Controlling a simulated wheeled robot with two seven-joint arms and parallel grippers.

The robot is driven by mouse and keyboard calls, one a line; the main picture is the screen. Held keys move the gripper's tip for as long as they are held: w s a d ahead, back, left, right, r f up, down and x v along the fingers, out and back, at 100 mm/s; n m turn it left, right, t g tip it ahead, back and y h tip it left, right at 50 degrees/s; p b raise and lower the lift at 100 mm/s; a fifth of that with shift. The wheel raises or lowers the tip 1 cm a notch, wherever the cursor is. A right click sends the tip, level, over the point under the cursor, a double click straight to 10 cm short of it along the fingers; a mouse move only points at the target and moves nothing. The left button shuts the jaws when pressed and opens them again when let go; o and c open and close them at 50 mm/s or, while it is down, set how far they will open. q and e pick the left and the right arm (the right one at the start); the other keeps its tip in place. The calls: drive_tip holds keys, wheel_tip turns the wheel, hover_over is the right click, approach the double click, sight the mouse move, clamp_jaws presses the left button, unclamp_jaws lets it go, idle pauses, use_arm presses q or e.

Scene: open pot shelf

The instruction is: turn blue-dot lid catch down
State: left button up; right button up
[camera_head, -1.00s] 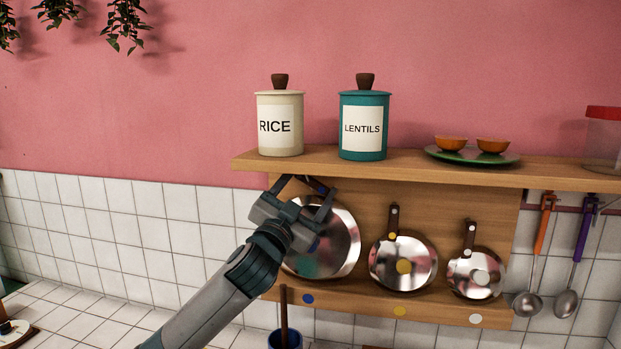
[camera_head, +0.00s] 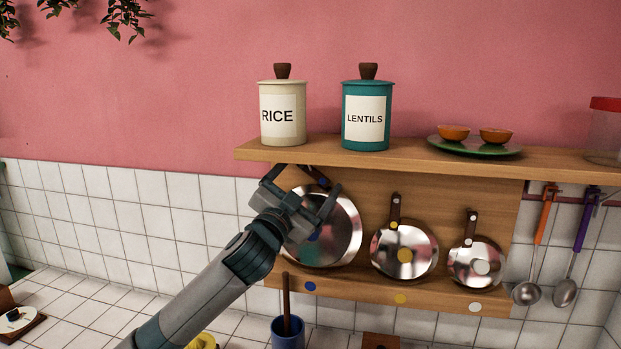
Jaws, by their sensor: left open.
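The blue-dot lid (camera_head: 342,238) is a large steel disc hanging at the left end of the rack under the shelf, above the blue dot (camera_head: 310,286) on the lower rail. Its dark brown catch (camera_head: 315,174) shows at the lid's top, slanted, with a bit of blue near its lower right end; the rest is hidden behind my gripper. A blue knob (camera_head: 313,237) shows on the lid below the gripper. My left gripper (camera_head: 306,180) is open in front of the lid's upper left part, its fingers to either side of the catch. I cannot tell whether they touch it. My right gripper is out of view.
Yellow-dot (camera_head: 417,240) and white-dot (camera_head: 488,254) lids hang to the right with upright catches. The shelf board (camera_head: 400,158) above carries a rice jar (camera_head: 283,114), a lentils jar (camera_head: 367,116) and a green plate (camera_head: 474,148). A blue pot (camera_head: 288,335) stands below.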

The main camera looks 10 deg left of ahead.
use_arm(q)
drive_tip(key=shift+s+f, duration=0.1)
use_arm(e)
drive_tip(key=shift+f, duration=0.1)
use_arm(q)
drive_tip(key=shift+s+a+f+b, duration=0.1)
drive_tip(key=shift+s+f+b, duration=0.2)
drive_tip(key=shift+s, duration=0.2)
drive_tip(key=b+v, duration=0.5)
drive_tip(key=v, duration=1.1)
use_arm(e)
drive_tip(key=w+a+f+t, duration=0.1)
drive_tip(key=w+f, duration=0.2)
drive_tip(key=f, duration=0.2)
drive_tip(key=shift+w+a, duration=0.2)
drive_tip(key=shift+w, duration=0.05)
